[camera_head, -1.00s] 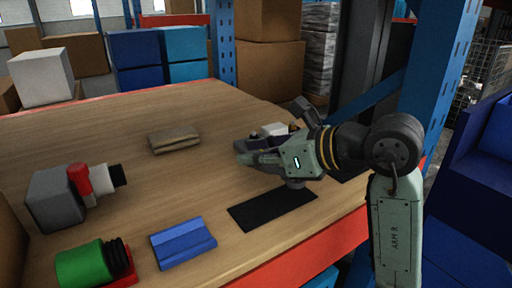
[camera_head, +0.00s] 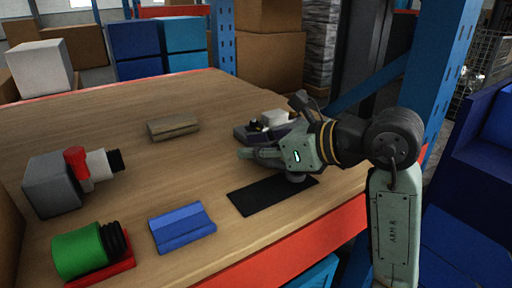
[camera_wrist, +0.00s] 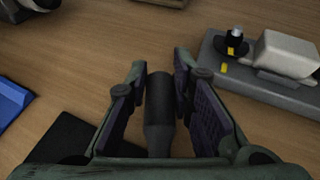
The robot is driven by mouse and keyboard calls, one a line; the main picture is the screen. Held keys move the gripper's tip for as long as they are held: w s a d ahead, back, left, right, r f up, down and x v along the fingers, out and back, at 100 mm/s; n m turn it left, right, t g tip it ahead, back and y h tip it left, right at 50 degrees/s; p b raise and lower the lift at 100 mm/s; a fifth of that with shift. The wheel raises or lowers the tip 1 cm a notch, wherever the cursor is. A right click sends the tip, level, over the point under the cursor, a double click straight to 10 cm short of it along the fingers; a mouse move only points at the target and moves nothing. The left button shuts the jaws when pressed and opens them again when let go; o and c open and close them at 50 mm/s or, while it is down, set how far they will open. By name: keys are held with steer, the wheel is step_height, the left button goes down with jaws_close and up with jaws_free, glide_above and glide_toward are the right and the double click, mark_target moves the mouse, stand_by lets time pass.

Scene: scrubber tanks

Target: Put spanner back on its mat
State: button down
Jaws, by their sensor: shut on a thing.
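The spanner (camera_wrist: 158,112) shows in the wrist view as a dark, rounded bar between my two finger pads. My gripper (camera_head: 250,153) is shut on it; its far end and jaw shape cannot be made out. In the head view the gripper points left, just behind the black mat. The black mat (camera_head: 270,195) lies flat and bare at the table's front right. It also shows in the wrist view at the lower left (camera_wrist: 62,142), partly hidden by my gripper. Whether the spanner is over the mat's edge cannot be told.
A grey tray (camera_wrist: 235,85) with a white block stands close beside my gripper. A blue block (camera_head: 182,228), a green cylinder (camera_head: 78,252) on a red base, a grey box (camera_head: 52,185) with a red and white fitting, and a brown block (camera_head: 172,126) stand to the left.

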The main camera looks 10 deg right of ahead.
steer(key=shift+f, duration=0.2)
steer(key=c, duration=1.3)
jaws_free()
steer(key=shift+s+d, duration=0.1)
steer(key=v, duration=1.1)
steer(key=shift+s+d+r, duration=0.15)
steer(key=shift+s+d, duration=0.1)
steer(key=shift+s, duration=0.05)
